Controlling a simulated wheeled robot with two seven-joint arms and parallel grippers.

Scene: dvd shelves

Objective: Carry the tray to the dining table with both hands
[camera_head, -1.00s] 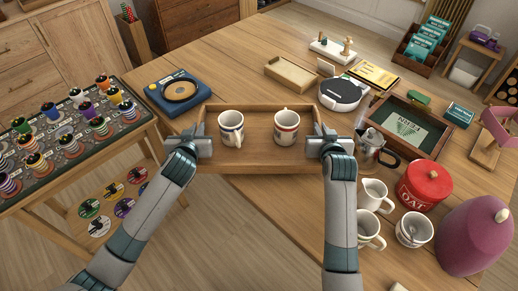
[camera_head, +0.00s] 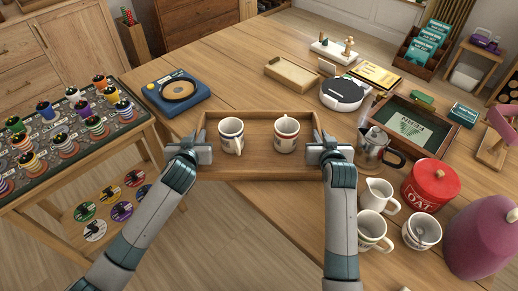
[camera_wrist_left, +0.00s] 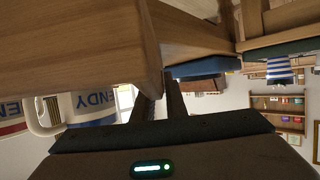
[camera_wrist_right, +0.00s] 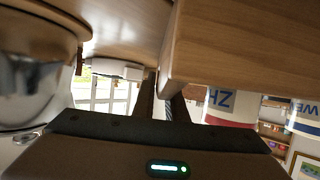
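The wooden tray (camera_head: 258,163) is in the middle of the head view, roughly level, its far side over the near edge of the table. Two white mugs stand upright in it, a left mug (camera_head: 231,136) and a right mug (camera_head: 286,134). My left gripper (camera_head: 200,150) is at the tray's left end wall and my right gripper (camera_head: 322,149) is at its right end wall. Both appear shut on these walls. The wrist views show the tray's wood close against the fingers; the fingertips are mostly hidden. The wooden dining table (camera_head: 236,80) spreads out behind the tray.
A jug (camera_head: 377,194), cups, a red OAT tin (camera_head: 430,186) and a framed box (camera_head: 411,125) crowd the right. A blue disc player (camera_head: 178,91) lies back left. Bare tabletop lies behind the tray.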

